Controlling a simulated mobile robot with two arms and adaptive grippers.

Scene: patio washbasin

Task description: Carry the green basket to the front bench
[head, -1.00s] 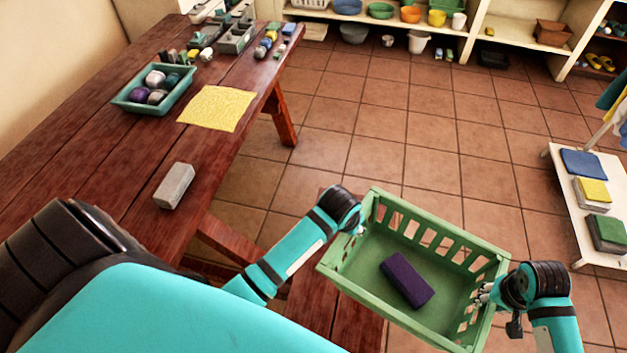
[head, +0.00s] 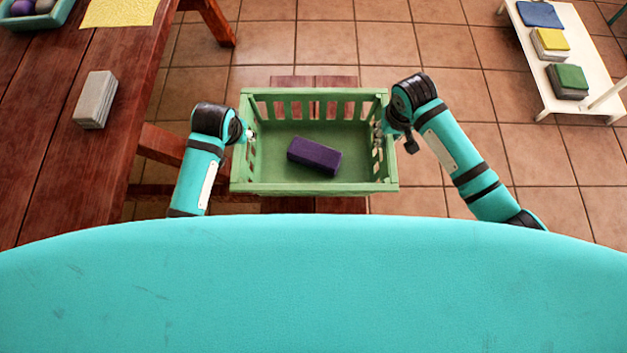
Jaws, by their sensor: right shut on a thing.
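The green basket (head: 315,188) is in front of my body, level and upright, with slatted sides. A dark purple block (head: 314,156) lies inside it on the floor of the basket. My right gripper (head: 379,136) is shut on the basket's right end wall. My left gripper (head: 249,133) is at the left end wall, with its fingertips small and partly hidden, so their opening is unclear. A red-brown wooden bench (head: 314,82) shows behind and below the basket. Whether the basket touches it is hidden.
A long wooden table (head: 50,135) on the left holds a grey block (head: 96,99), a yellow cloth (head: 120,11) and a teal tray (head: 40,20). A low white table (head: 535,66) with folded stacks stands at the upper right. The tiled floor between is clear.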

